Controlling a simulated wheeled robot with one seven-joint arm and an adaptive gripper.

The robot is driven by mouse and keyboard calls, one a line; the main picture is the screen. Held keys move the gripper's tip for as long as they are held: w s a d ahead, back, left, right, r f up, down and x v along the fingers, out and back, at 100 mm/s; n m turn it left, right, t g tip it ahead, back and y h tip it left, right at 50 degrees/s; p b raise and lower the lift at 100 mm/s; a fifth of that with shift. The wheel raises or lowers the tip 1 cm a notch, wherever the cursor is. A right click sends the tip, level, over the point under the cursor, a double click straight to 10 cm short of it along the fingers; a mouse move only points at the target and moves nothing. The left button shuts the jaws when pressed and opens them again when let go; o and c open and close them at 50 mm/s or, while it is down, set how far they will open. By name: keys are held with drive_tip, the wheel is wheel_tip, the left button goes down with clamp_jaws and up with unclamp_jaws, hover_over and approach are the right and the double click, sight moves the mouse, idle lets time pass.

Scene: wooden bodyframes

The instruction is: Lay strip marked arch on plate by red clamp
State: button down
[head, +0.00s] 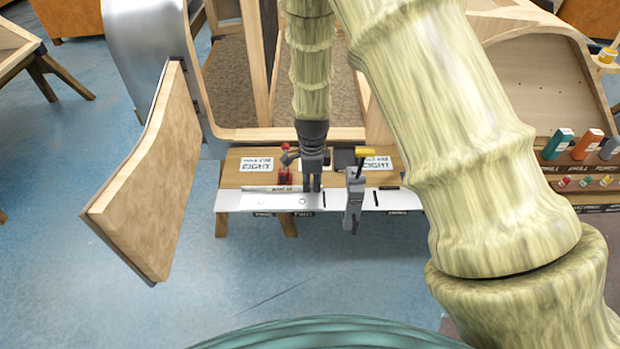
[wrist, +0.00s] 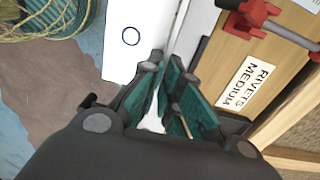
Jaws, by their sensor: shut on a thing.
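My gripper (head: 312,188) points down over the front of the small bench, just right of the red clamp (head: 285,168). Its fingers are shut on a thin, pale strip (head: 268,189) that runs left from them, past the foot of the red clamp. Small dark lettering on the strip is too small to read. The strip lies along the back of the silvery plate (head: 240,201); I cannot tell whether it touches. In the wrist view, the teal-padded fingers (wrist: 172,78) hide the gripped part. The strip (wrist: 196,32) runs beside the plate (wrist: 122,55), and the red clamp (wrist: 250,14) is at upper right.
A grey clamp with a yellow handle (head: 355,188) stands on the plate to the right. White label cards (head: 257,164) lie on the wooden bench top. A curved wooden panel (head: 145,180) stands at left, and a wooden bodyframe (head: 290,134) rises behind. Blue floor is clear in front.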

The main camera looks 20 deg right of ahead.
sight(312, 191)
drive_tip(key=shift+s+f, duration=0.15)
drive_tip(key=shift+f, duration=0.15)
drive_tip(key=shift+w+f+b, duration=0.2)
drive_tip(key=shift+f+b, duration=0.8)
drive_tip(key=shift+f, duration=0.15)
drive_tip(key=shift+s+f+b, duration=0.1)
drive_tip(key=shift+f+b, duration=0.85)
drive_tip(key=shift+f, duration=0.2)
drive_tip(key=shift+w+d+r, duration=0.1)
drive_tip(key=shift+w+r, duration=0.1)
drive_tip(key=shift+w, duration=0.2)
drive_tip(key=shift+w+d+f+p, duration=0.1)
drive_tip(key=shift+w+d+p, duration=0.2)
drive_tip(key=shift+w, duration=0.7)
drive_tip(key=shift+w+d+p, duration=0.15)
drive_tip(key=shift+w+d, duration=0.15)
drive_tip(key=shift+w, duration=0.7)
drive_tip(key=shift+p, duration=0.5)
drive_tip(key=shift+f, duration=0.6)
